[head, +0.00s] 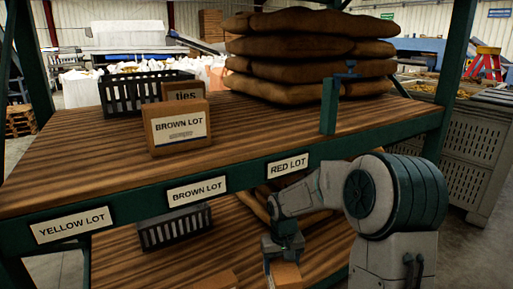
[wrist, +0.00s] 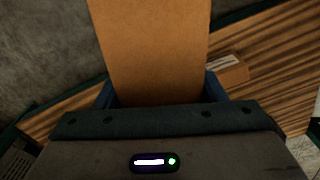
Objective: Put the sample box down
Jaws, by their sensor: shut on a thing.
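A brown cardboard box (head: 287,276) is held in my gripper (head: 284,258) in front of the lower shelf, below the RED LOT label (head: 288,166). In the wrist view the box (wrist: 150,45) sits between the two blue fingers of my gripper (wrist: 160,90), which is shut on it. No writing shows on its visible face. The lower shelf (head: 120,257) has a striped wood board, and the box appears above or just before its front edge; I cannot tell whether it touches. The box's underside is hidden.
Another cardboard box (head: 210,281) lies on the lower shelf to the left, with a black crate (head: 174,228) behind it. The upper shelf holds a BROWN LOT box (head: 178,127), a ties box (head: 184,91), a black crate (head: 128,92) and stacked sacks (head: 300,70). A green post (head: 447,75) stands right.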

